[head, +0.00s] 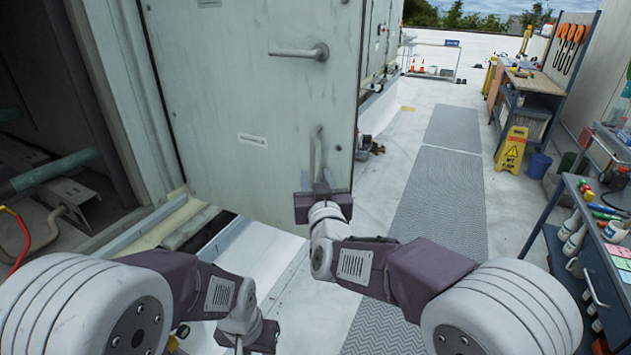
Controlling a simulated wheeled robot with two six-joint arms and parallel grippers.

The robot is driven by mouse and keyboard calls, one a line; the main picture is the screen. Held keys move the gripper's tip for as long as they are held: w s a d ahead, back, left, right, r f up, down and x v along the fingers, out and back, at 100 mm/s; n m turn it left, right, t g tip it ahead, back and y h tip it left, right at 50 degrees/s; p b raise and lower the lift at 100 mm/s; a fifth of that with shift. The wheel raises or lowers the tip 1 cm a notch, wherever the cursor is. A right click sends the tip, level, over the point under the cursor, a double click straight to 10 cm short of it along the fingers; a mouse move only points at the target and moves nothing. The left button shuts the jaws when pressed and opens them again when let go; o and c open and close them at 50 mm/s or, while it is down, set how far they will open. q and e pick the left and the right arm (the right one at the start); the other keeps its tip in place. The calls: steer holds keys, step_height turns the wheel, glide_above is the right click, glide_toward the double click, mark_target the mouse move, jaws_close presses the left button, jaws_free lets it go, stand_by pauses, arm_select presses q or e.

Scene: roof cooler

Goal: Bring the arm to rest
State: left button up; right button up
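My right gripper (317,180) points away from me at the lower part of a pale grey metal door (230,105). Its two fingers stand apart, one on each side of the lower end of a vertical pull handle (317,148). I cannot tell whether they touch the handle or the door. My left gripper (250,338) hangs low at the bottom of the view, away from the door. Its fingers are too hidden to tell their state. The door stands open, with a lever handle (300,52) higher up.
The open cooler housing with pipes (55,170) lies at left. At right are a tool cart (590,235), a yellow wet-floor sign (511,148), a blue bucket (539,165) and a workbench (535,82). A grey walkway mat (440,190) runs along clear roof floor.

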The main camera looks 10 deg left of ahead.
steer(key=w+d+r+m+h+p, duration=0.1)
steer(key=w+d+r+h, duration=0.1)
steer(key=d, duration=0.5)
steer(key=w+d+r+m+h+p, duration=0.1)
steer(key=w+d+r+h, duration=0.1)
steer(key=d, duration=0.4)
steer(key=s+d+f+g+h+p, duration=0.1)
steer(key=d+f, duration=0.3)
steer(key=d, duration=0.3)
steer(key=s+d+f+g, duration=0.65)
steer(key=s+f, duration=0.25)
steer(key=f, duration=0.3)
steer(key=s+f+g, duration=0.4)
steer(key=s+f, duration=0.2)
steer(key=s, duration=0.4)
steer(key=s+f+m+g, duration=0.1)
steer(key=s+f+g, duration=0.3)
steer(key=s, duration=0.7)
step_height(320, 180, down, 2)
steer(key=shift+d+f+g+p, duration=0.1)
steer(key=shift+d+g+p, duration=0.25)
steer(key=shift+d+p, duration=0.1)
